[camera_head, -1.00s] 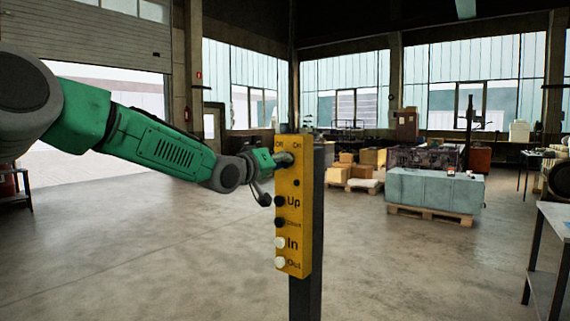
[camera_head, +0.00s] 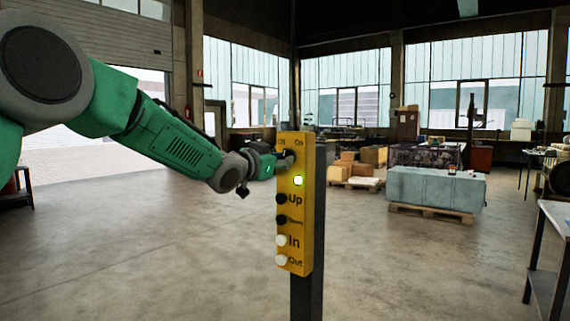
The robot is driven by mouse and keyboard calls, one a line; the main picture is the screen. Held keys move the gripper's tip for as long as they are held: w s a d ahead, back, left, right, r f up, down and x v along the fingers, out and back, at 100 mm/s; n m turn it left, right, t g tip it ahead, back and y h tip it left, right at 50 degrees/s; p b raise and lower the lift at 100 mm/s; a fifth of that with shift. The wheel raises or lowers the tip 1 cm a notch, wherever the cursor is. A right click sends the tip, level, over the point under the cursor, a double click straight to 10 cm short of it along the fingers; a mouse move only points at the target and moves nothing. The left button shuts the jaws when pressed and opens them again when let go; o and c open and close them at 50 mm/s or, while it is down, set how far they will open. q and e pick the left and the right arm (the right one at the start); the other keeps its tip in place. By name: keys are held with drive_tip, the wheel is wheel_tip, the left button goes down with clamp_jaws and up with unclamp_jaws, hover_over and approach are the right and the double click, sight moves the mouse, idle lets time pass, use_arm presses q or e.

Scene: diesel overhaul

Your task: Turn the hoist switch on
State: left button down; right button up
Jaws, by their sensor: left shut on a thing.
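The yellow hoist control panel (camera_head: 295,225) stands on a dark post (camera_head: 318,255) in the middle of the head view. The hoist switch (camera_head: 287,158) is at its top, between the "Off" and "On" labels. My right gripper is not in view.
A grey-blue block (camera_head: 435,190) on a pallet stands behind to the right, with cardboard boxes (camera_head: 350,170) beside it. A metal table (camera_head: 553,250) is at the right edge. The floor around the post is clear.

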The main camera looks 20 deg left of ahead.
use_arm(q)
drive_tip(key=m, duration=0.3)
drive_tip(key=m+b, duration=0.1)
drive_tip(key=m, duration=0.1)
drive_tip(key=shift+r+m, duration=0.4)
drive_tip(key=shift+b, duration=0.3)
drive_tip(key=c, duration=1.5)
unclamp_jaws()
drive_tip(key=shift+s, duration=0.1)
drive_tip(key=shift+c, duration=0.2)
drive_tip(key=shift+s, duration=0.25)
drive_tip(key=shift+w+f, duration=0.1)
drive_tip(key=shift+f, duration=0.1)
drive_tip(key=v, duration=1.2)
drive_tip(key=shift+r, duration=0.1)
